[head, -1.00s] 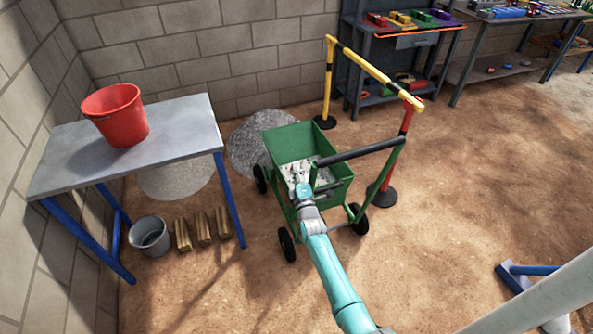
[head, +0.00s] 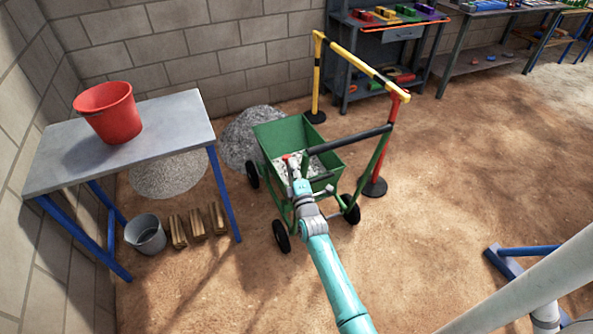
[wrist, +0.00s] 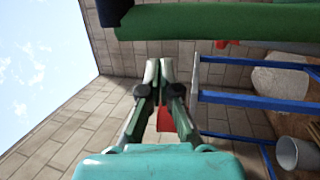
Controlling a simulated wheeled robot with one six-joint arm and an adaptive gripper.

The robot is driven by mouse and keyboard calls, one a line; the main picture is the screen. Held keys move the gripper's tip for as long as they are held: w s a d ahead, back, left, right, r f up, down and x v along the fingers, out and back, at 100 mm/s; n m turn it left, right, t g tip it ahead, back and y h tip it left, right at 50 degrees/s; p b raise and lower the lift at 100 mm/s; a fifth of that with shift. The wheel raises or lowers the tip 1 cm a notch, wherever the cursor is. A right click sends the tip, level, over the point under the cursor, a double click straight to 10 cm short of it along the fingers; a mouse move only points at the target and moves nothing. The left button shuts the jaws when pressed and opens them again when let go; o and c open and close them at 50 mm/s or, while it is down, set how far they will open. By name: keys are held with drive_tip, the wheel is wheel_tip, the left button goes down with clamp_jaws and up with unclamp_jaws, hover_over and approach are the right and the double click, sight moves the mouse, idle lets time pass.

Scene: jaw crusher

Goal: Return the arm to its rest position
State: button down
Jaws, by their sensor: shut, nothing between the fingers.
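My teal arm reaches over the green cart (head: 329,160), which holds pale rubble (head: 315,170). My gripper (head: 291,160) shows small above the cart's tub, near its black-gripped push handle (head: 350,139). In the wrist view my gripper (wrist: 158,66) has its fingertips together with nothing between them. A green part of the cart (wrist: 210,22) crosses the top of that view, close beyond the fingertips. I cannot tell the exact gap between the gripper and the cart.
A yellow-and-black barrier (head: 360,62) stands right behind the cart. A grey table (head: 175,125) with a red bucket (head: 110,112) stands left; a metal bucket (head: 146,234) and wooden blocks (head: 197,224) lie beneath. A blue-legged stand (head: 505,262) is at right. Open dirt floor lies between.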

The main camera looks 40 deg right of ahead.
drive_tip(key=shift+s+a+r, duration=0.35)
drive_tip(key=shift+s+r, duration=0.1)
drive_tip(key=shift+s, duration=0.25)
drive_tip(key=shift+s+a+r, duration=0.35)
drive_tip(key=shift+s+r, duration=0.15)
drive_tip(key=shift+s, duration=0.25)
drive_tip(key=shift+s+a+r, duration=0.35)
drive_tip(key=shift+s+r, duration=0.1)
drive_tip(key=shift+s, duration=0.25)
drive_tip(key=s+a+f+m+g+y, duration=0.1)
drive_tip(key=s+a+f+m+y, duration=0.2)
drive_tip(key=s+a, duration=0.65)
drive_tip(key=s+a+f+m+y, duration=0.15)
drive_tip(key=s+a+f, duration=0.4)
drive_tip(key=s, duration=0.75)
drive_tip(key=s+a+r+m+g+y, duration=0.1)
drive_tip(key=s+a+r+m, duration=0.1)
drive_tip(key=s, duration=0.6)
drive_tip(key=s+a+r+m+g+y, duration=0.1)
drive_tip(key=s+a+r+m+y, duration=0.1)
drive_tip(key=s, duration=0.6)
drive_tip(key=s+a+r+m+g+y, duration=0.1)
drive_tip(key=s+a+r+m, duration=0.3)
drive_tip(key=s+r, duration=0.3)
drive_tip(key=shift+s+a+r, duration=0.35)
drive_tip(key=shift+s+a, duration=0.3)
drive_tip(key=shift+a, duration=0.05)
